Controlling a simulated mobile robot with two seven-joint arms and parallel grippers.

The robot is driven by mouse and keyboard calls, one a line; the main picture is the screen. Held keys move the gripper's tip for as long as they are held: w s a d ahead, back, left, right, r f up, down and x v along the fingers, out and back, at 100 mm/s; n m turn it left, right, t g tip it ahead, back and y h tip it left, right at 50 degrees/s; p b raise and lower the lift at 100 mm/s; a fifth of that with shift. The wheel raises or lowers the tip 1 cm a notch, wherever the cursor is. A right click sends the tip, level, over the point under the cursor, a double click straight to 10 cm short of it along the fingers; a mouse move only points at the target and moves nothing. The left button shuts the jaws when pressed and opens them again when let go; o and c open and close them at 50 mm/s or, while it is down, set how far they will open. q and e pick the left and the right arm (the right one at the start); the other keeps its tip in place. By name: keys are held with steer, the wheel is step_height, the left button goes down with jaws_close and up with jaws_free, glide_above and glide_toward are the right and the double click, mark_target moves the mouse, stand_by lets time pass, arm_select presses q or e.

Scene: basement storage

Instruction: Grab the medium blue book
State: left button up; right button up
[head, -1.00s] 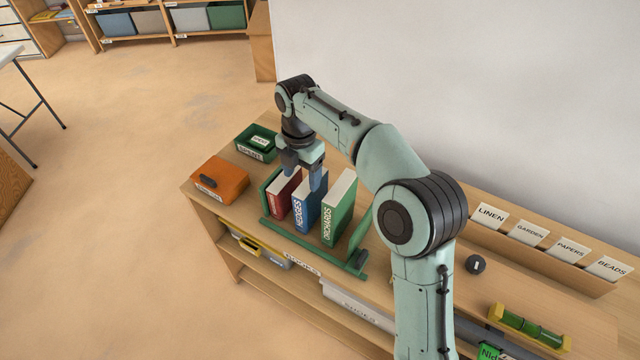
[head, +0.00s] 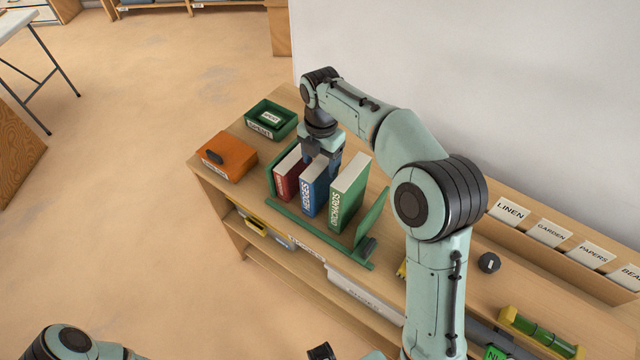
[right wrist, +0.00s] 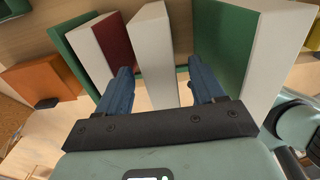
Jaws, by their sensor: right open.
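The blue book (head: 315,190), labelled HEDGES, stands upright on the shelf top between a thinner red book (head: 288,178) and a larger green ORCHARDS book (head: 349,192). My right gripper (head: 322,163) is open and points down at the blue book. In the right wrist view, its two blue fingers (right wrist: 161,68) lie on either side of the white page block of the middle book (right wrist: 153,45). Whether they touch it I cannot tell. Part of my left arm shows at the bottom left of the head view; its gripper cannot be made out.
A green book rack (head: 318,236) holds the books, with slanted end plates. An orange box (head: 227,156) and a green tray (head: 271,119) stand to the left.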

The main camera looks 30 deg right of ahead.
mark_target(320, 184)
step_height(320, 184, down, 5)
steer(key=shift+a+r+b, duration=0.15)
steer(key=shift+b, duration=0.2)
jaws_close()
steer(key=shift+r, duration=0.15)
